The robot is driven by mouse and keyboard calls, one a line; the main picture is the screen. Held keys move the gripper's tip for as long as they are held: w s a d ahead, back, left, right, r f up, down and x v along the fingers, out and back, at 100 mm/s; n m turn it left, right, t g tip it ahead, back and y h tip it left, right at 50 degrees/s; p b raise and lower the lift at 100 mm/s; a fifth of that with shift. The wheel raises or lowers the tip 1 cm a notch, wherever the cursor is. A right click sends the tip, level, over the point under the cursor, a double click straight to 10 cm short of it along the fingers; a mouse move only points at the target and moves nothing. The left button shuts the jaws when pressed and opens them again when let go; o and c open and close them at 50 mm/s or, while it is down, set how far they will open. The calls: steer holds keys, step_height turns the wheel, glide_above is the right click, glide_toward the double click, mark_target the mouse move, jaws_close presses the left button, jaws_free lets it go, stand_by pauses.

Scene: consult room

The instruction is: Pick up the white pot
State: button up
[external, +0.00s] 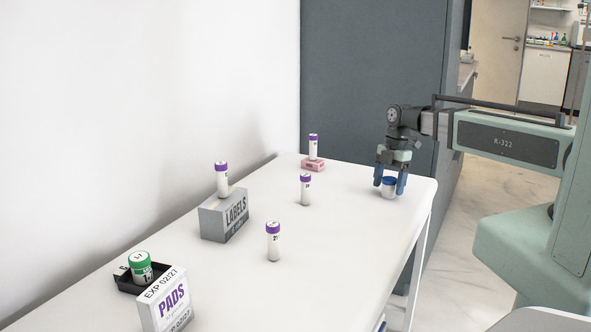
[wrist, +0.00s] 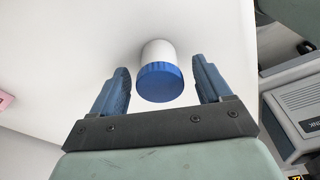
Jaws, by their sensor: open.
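The white pot (external: 389,190) with a blue lid stands on the white table near its far right corner in the external view. In the wrist view the pot (wrist: 158,50) shows its white body and blue lid between the two fingers. My gripper (external: 389,187) is open around the pot, one blue finger on each side of it. In the wrist view, gaps show between the lid and both fingers of my gripper (wrist: 164,95). Part of the pot is hidden by the fingers in the external view.
On the white table (external: 340,225), purple-capped tubes (external: 273,242) stand, some on a grey LABELS box (external: 225,215) and a pink block (external: 313,164). A green-lidded jar (external: 139,266) and a PADS box (external: 166,301) are at the near left. Table space around the pot is clear.

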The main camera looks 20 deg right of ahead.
steer(key=shift+a+f, duration=0.1)
steer(key=shift+f, duration=0.5)
steer(key=shift+c, duration=0.3)
steer(key=c, duration=1)
